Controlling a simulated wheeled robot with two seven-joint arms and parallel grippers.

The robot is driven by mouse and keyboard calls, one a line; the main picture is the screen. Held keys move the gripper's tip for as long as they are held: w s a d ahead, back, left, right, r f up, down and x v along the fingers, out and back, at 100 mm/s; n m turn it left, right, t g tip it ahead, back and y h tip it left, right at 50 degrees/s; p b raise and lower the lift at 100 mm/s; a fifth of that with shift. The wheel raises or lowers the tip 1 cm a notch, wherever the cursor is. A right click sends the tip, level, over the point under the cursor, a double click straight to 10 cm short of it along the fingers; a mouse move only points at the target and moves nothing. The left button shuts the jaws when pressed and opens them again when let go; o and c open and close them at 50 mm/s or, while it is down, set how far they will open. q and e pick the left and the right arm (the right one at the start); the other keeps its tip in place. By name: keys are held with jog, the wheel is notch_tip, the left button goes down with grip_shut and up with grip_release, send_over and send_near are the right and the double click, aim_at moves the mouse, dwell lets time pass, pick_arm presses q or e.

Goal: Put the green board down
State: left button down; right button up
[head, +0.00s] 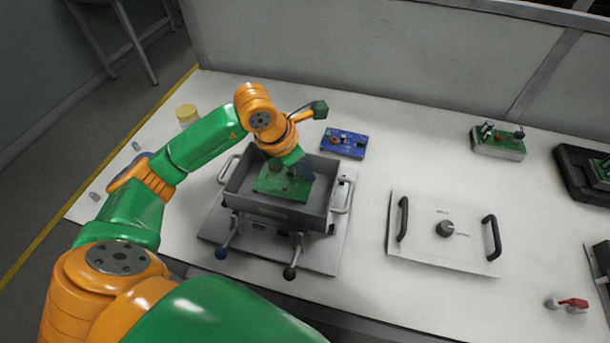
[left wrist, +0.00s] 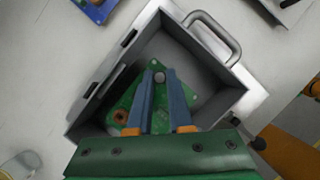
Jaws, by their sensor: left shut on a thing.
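The green board (head: 270,184) is inside an open grey metal box (head: 272,213) with a handle on each side. My left gripper (head: 297,172) reaches down into the box from above. In the left wrist view its blue fingers (left wrist: 160,78) are shut on a round silver part of the green board (left wrist: 122,103). The board looks turned relative to the box walls (left wrist: 222,102). I cannot tell whether it touches the box floor. The fingers hide part of the board. My right gripper is not in view.
A blue board (head: 343,142) lies just behind the box. A white lid-like plate (head: 445,258) with black handles lies to the right. Another green board (head: 498,142) sits at the back right, near a black case (head: 570,172). A yellow cylinder (head: 187,115) stands at the left.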

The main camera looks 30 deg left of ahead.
aim_at(305, 180)
pick_arm(q)
notch_tip(305, 180, down, 3)
jog(key=shift+r+p, duration=0.2)
jog(key=shift+p, duration=0.1)
jog(key=shift+s+f, duration=0.1)
jog(key=shift+f+b, duration=0.2)
jog(key=shift+b, duration=0.15)
jog(key=c, duration=0.8)
grip_release()
jog(key=shift+c, duration=0.2)
jog(key=shift+r, duration=0.1)
jog(key=v, duration=1.2)
jog(key=shift+r+p, duration=0.15)
jog(key=shift+p, duration=0.15)
